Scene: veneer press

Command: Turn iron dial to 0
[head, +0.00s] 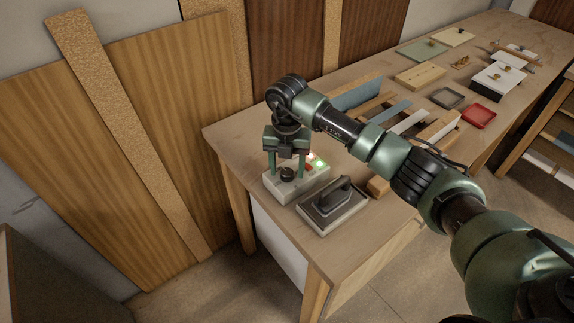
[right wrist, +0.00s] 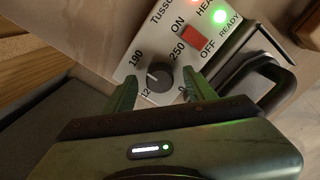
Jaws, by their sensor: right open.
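The black round iron dial (head: 288,173) sits on a light control box (head: 315,182) at the table's near corner. In the right wrist view the dial (right wrist: 159,79) has a white pointer mark facing left, between the 120 and 190 labels. The 0 label (right wrist: 182,97) is at lower right, partly hidden by my gripper. My right gripper (head: 287,166) points down over the box, open, its two fingers on either side of the dial. In the right wrist view its fingers (right wrist: 163,90) look apart from the dial. My left gripper is not in view.
A red ON/OFF switch (right wrist: 195,37) and a lit green READY light (right wrist: 220,17) are beside the dial. A dark-handled iron (head: 338,197) rests close to the box. Boards, trays and blocks lie farther back on the table (head: 235,130).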

